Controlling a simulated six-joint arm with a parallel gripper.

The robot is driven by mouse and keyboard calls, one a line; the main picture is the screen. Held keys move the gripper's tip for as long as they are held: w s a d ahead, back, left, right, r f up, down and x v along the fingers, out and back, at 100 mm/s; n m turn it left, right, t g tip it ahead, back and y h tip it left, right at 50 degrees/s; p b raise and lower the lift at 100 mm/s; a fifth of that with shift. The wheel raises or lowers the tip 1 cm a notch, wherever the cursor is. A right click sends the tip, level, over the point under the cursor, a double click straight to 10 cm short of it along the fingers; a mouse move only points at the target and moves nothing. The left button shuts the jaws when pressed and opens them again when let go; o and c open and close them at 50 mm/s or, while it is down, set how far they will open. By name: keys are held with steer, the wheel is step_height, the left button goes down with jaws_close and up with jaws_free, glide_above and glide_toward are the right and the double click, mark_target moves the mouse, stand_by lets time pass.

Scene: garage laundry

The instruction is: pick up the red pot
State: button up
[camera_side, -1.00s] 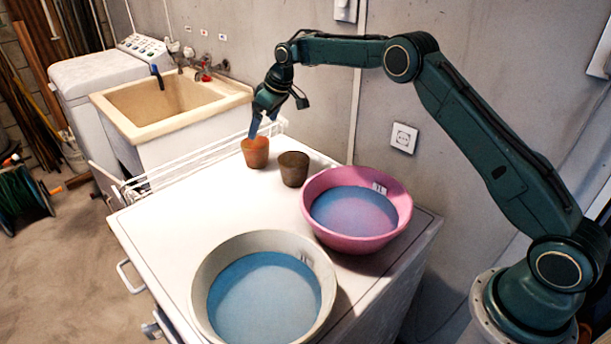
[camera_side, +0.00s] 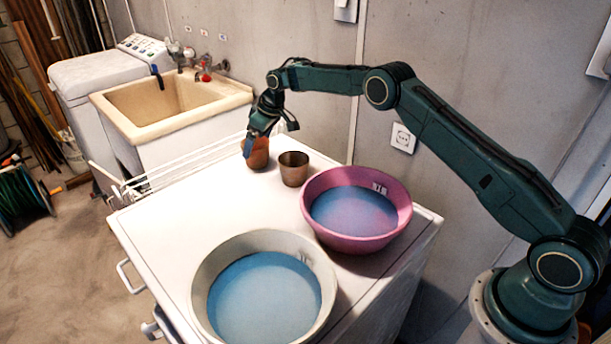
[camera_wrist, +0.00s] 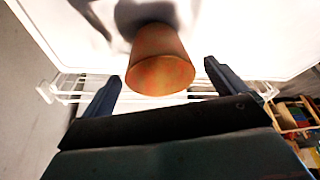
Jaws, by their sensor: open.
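The red pot, orange-red in the pictures (camera_side: 258,158), stands at the far left corner of the white worktop in the side view. My gripper (camera_side: 251,148) has come down over it, with a blue finger in front of its left side. In the wrist view the pot (camera_wrist: 160,62) sits ahead of and between the two blue fingertips of my gripper (camera_wrist: 163,75). The fingers are spread wide, with gaps on both sides. The pot's base is hard to make out.
A brown metallic pot (camera_side: 294,170) stands just right of the red pot. A pink basin (camera_side: 352,243) and a cream basin (camera_side: 200,290), both holding blue, are nearer on the worktop (camera_side: 180,225). A white wire rack (camera_side: 160,178) runs along its far left edge. The wall is behind.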

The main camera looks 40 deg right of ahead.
steer(key=shift+x, duration=1.65)
steer(key=c, duration=1.1)
